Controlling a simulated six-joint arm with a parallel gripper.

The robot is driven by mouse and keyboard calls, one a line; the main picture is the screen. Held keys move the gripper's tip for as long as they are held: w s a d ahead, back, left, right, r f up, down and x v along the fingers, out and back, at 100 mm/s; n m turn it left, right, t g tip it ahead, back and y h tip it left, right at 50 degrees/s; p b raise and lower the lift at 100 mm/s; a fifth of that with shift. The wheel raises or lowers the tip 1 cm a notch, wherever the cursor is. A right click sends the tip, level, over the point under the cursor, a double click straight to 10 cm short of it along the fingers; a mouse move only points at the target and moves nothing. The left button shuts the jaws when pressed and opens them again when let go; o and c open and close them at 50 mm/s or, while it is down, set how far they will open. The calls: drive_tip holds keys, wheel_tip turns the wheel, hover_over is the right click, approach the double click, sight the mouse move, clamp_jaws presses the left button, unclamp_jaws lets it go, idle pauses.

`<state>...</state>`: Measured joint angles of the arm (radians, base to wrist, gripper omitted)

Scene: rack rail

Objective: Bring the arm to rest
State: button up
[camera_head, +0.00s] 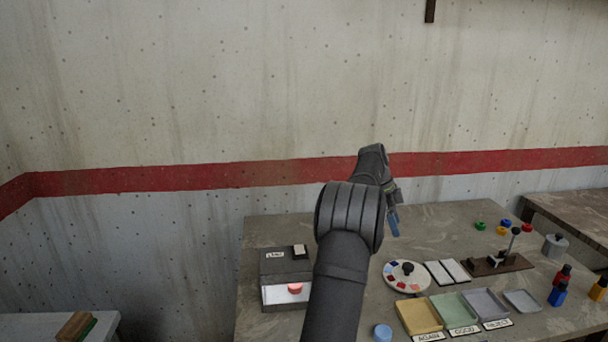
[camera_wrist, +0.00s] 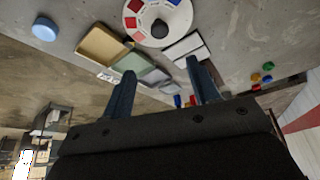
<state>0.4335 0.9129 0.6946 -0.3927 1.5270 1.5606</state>
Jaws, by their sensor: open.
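My gripper (camera_wrist: 160,88) shows in the wrist view with its two blue fingers spread apart and nothing between them. In the head view my gripper (camera_head: 393,223) hangs above the table, just behind the round palette with coloured patches (camera_head: 407,276). My dark arm rises from the bottom middle and hides part of the table. The palette also shows in the wrist view (camera_wrist: 176,28), beyond the fingers. The gripper appears to touch nothing.
On the table (camera_head: 280,229) are an open box with a red item (camera_head: 272,266), yellow (camera_head: 419,314), green and grey trays, a blue disc (camera_head: 382,332), white pads (camera_head: 446,272), a stand on a brown base (camera_head: 499,265), and bottles (camera_head: 558,294). The table's back left is bare.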

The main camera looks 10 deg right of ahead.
sight(409, 265)
drive_tip(key=x, duration=1.5)
drive_tip(key=shift+f, duration=0.1)
drive_tip(key=v, duration=1.7)
drive_tip(key=x, duration=1.7)
drive_tip(key=shift+s+a+n+t, duration=0.15)
drive_tip(key=shift+n+t, duration=0.15)
drive_tip(key=shift+n, duration=0.5)
drive_tip(key=n+t, duration=0.2)
drive_tip(key=n, duration=0.4)
drive_tip(key=shift+s, duration=0.1)
drive_tip(key=n+t, duration=0.1)
drive_tip(key=n, duration=0.1)
drive_tip(key=n+t, duration=0.1)
drive_tip(key=n, duration=0.1)
drive_tip(key=shift+s+d+n+y, duration=0.2)
drive_tip(key=shift+n+y, duration=0.1)
drive_tip(key=shift+n, duration=0.1)
drive_tip(key=shift+n+t+y, duration=0.4)
drive_tip(key=shift+n+t, duration=0.1)
drive_tip(key=shift+n, duration=1)
